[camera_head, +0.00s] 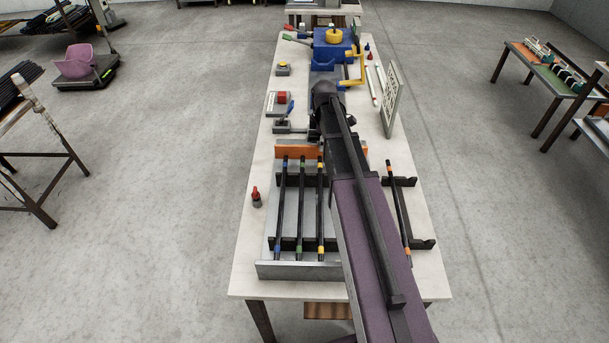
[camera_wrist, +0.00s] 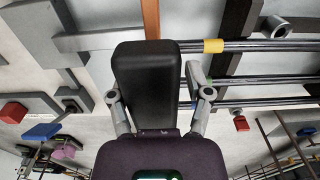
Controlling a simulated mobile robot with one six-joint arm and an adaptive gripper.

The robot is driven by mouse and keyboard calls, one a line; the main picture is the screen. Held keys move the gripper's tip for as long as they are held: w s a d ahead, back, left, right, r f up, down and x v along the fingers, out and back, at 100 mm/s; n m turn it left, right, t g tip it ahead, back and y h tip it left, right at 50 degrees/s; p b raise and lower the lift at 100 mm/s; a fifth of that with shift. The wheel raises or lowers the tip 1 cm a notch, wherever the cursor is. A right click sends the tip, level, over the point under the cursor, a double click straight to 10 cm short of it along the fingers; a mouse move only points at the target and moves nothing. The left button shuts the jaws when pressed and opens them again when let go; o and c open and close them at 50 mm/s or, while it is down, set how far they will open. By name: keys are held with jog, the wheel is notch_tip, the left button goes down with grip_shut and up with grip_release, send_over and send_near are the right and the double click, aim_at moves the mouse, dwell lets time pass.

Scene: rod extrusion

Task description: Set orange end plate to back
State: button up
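The orange end plate (camera_head: 295,152) stands at the back end of the rod rack (camera_head: 297,270). My arm covers part of its right side, and a bit of orange shows again just right of the arm. It appears as a narrow orange strip in the wrist view (camera_wrist: 151,18). In the wrist view my gripper (camera_wrist: 159,94) has grey linkages on both sides of a black block, below the orange strip. I cannot tell whether its fingertips are open or shut.
Three black rods (camera_head: 303,205) with blue, green and yellow bands lie in the rack. A rod with orange bands (camera_head: 397,210) rests on a black stand to the right. A red-capped bottle (camera_head: 256,197) stands left. Blue machinery (camera_head: 331,45) and an upright perforated panel (camera_head: 391,98) stand farther back.

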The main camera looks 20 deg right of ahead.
jog(key=shift+s+a+r+p, duration=0.15)
jog(key=shift+s+r+p, duration=0.2)
jog(key=shift+s, duration=0.15)
notch_tip(320, 180, up, 2)
jog(key=shift+w+r+p, duration=0.1)
jog(key=shift+w+p, duration=0.05)
jog(key=shift+p, duration=0.95)
notch_tip(320, 180, up, 11)
jog(key=p, duration=1.1)
jog(key=s+a+f+m+b, duration=0.4)
jog(key=s+a+m, duration=0.1)
jog(key=s, duration=0.3)
jog(key=s+a+f+m+b, duration=0.4)
jog(key=s+a+m, duration=0.2)
jog(key=s+m, duration=0.2)
jog(key=shift+s+f+b, duration=0.25)
jog(key=shift+s+b, duration=0.05)
jog(key=shift+s, duration=0.25)
jog(key=shift+s, duration=0.1)
jog(key=shift+s+a+m, duration=0.25)
jog(key=shift+s+m, duration=0.1)
jog(key=shift+s, duration=0.15)
jog(key=shift+s+a+m, duration=0.2)
jog(key=shift+s+m, duration=0.15)
jog(key=shift+s, duration=0.1)
grip_shut()
